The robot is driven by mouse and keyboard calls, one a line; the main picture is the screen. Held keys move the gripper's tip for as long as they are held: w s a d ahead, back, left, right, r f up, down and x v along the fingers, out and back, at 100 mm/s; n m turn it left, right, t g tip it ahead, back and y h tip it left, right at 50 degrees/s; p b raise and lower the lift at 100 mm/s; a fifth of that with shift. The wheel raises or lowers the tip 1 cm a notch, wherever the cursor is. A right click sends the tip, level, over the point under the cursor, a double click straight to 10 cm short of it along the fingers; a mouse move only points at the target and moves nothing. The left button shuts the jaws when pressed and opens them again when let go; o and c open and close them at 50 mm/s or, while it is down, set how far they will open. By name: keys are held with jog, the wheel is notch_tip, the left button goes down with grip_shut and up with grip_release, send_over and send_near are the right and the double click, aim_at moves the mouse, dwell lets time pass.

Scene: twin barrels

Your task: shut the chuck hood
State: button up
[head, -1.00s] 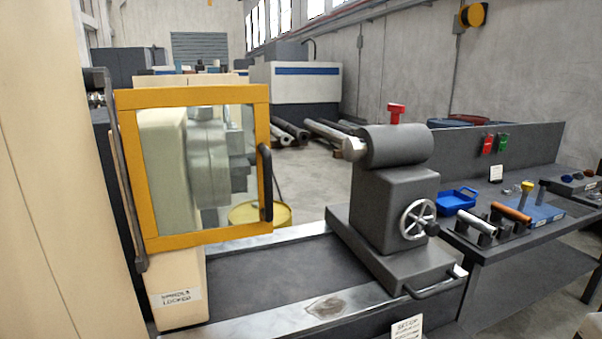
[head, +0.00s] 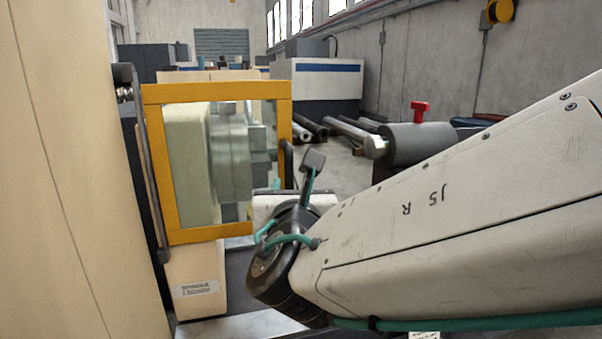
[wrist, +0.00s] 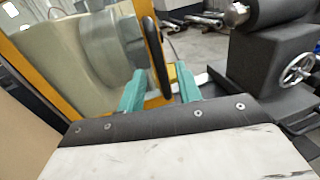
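The chuck hood (head: 217,90) is a yellow frame with a clear window, upright in front of the grey chuck (head: 232,160) in the head view. Its yellow frame also shows in the wrist view (wrist: 155,50). The black handle (head: 289,160) is on the hood's right edge, its lower part hidden by my arm; it shows clearly in the wrist view (wrist: 156,60). My gripper (wrist: 161,70) is open, its two teal fingers one on each side of the handle's lower part as seen from the wrist. I cannot tell whether they touch it.
The dark tailstock (wrist: 275,55) with its handwheel (wrist: 298,69) stands to the right of my gripper. A tall cream panel (head: 60,180) stands close on the left. Metal bars (head: 352,130) lie on the floor behind. My arm covers the right side of the head view.

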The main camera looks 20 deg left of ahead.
aim_at(290, 174)
jog(key=shift+w+a, duration=0.3)
jog(key=shift+a, duration=0.05)
jog(key=x, duration=0.7)
jog(key=shift+d, duration=0.1)
grip_shut()
